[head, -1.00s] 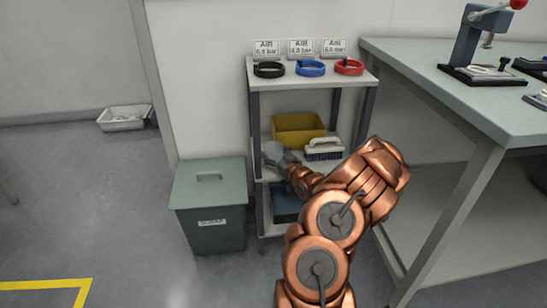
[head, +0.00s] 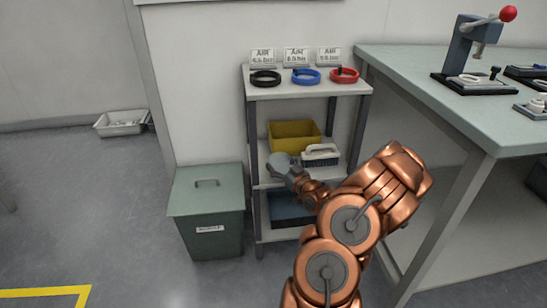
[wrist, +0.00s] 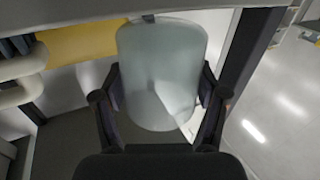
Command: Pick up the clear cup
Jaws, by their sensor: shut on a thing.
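The clear cup (wrist: 160,60) is a pale, see-through, rounded vessel in the middle of the wrist view. My gripper (wrist: 160,95) is shut on it, with a dark finger against each side. In the head view my gripper (head: 286,168) is in front of the shelf rack, by the middle shelf. The cup is hard to tell apart from the gripper there. I cannot tell in the head view whether the cup is clear of the shelf.
Black, blue and red rings (head: 306,76) sit on top. A blue tray (head: 290,208) is below. A lidded green bin (head: 208,215) stands left; a workbench (head: 420,80) is right.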

